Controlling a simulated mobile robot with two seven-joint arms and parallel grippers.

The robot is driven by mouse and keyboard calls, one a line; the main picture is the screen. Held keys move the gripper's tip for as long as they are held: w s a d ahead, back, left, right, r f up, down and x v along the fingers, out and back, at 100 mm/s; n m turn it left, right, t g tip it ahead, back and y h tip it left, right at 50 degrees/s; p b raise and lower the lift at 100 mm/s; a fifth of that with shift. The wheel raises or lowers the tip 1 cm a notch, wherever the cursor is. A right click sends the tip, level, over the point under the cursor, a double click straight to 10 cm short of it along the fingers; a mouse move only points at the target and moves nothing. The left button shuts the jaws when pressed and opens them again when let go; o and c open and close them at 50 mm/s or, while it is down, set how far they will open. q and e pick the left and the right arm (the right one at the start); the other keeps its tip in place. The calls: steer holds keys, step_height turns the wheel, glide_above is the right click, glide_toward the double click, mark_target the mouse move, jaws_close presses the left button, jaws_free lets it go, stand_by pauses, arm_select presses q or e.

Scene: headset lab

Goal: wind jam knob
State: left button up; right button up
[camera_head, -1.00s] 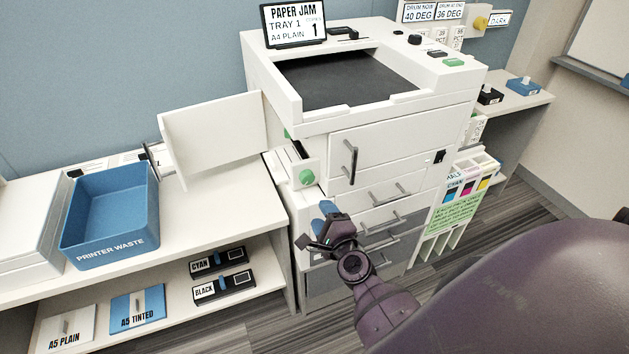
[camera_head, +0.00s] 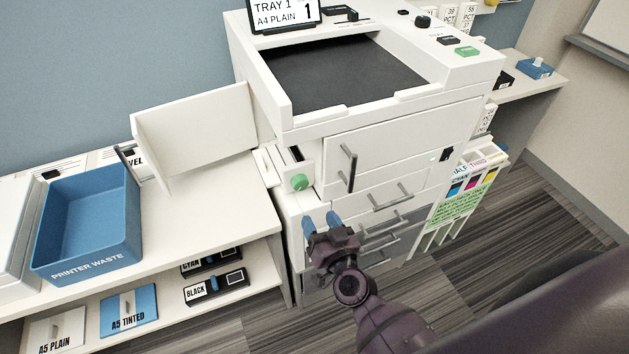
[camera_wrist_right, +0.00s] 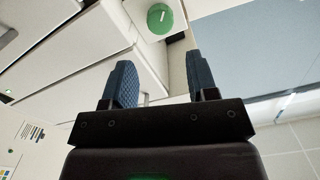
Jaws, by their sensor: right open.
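The green round jam knob (camera_head: 299,182) sits on the printer's left side, inside the opening beside the swung-out white side door (camera_head: 195,140). It also shows in the right wrist view (camera_wrist_right: 160,18), with a white line across its face, beyond the fingertips. My right gripper (camera_head: 321,222) is just below the knob in the head view, with its blue fingers pointing up toward it. In the wrist view the right fingers (camera_wrist_right: 160,82) are apart with nothing between them. The gripper does not touch the knob. My left gripper is not in view.
The white printer (camera_head: 400,150) has drawer handles close to the right of my gripper. A blue printer waste bin (camera_head: 90,262) stands on the left counter, with cyan and black cartridges (camera_head: 215,287) on the shelf below. A display (camera_head: 285,14) tops the printer.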

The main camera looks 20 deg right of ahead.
mark_target(302, 186)
steer(key=w+n, duration=0.1)
steer(key=w, duration=0.4)
steer(key=w+n, duration=0.1)
steer(key=w, duration=0.4)
steer(key=shift+w+a+r+n, duration=0.1)
steer(key=shift+w+a+n, duration=0.05)
steer(key=shift+w+n, duration=0.25)
steer(key=c, duration=0.6)
